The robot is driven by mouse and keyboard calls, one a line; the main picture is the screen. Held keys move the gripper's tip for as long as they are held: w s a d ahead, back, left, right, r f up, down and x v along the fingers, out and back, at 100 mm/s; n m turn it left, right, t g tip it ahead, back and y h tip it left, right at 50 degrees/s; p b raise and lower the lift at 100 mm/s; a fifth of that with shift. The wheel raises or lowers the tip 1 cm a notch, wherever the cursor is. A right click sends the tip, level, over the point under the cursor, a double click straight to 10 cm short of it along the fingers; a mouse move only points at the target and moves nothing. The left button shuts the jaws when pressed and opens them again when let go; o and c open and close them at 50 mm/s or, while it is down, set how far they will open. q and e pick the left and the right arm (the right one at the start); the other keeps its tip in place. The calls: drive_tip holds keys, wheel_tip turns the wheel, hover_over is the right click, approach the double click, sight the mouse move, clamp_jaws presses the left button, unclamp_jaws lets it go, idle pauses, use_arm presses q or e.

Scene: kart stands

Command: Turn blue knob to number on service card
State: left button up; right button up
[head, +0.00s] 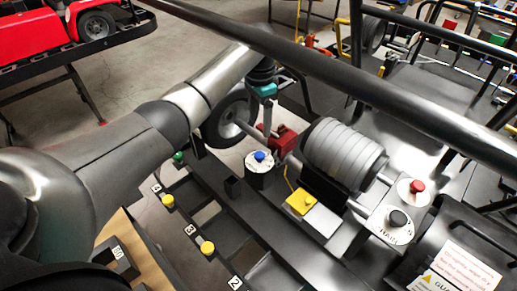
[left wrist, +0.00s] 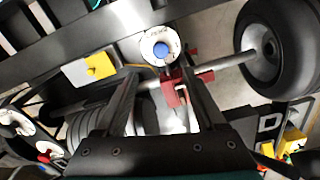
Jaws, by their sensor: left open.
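The blue knob (head: 259,156) sits on a round white dial (head: 252,165) on a dark base at the kart frame. In the left wrist view the blue knob (left wrist: 161,49) shows on its dial, ahead of the fingers; the dial's marks are too small to read. My left gripper (head: 267,125) is above and beyond the knob, pointing down. Its fingers (left wrist: 165,80) are apart, with no object held between them. A white card with red print and a yellow triangle (head: 468,262) is at the lower right; I cannot read a number on it. My right gripper is out of view.
A red clamp (head: 283,139) and a tyre (head: 230,117) are close to my left gripper. A yellow block (head: 301,202), a grey ribbed cylinder (head: 345,152), and red (head: 417,186) and black (head: 398,218) knobs lie to the right. A black tube (head: 340,72) crosses above.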

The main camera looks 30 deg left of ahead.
sight(259, 154)
use_arm(q)
wheel_tip(259, 154, down, 12)
drive_tip(key=shift+r+b, duration=0.1)
drive_tip(key=shift+b, duration=0.45)
clamp_jaws()
idle(0.4)
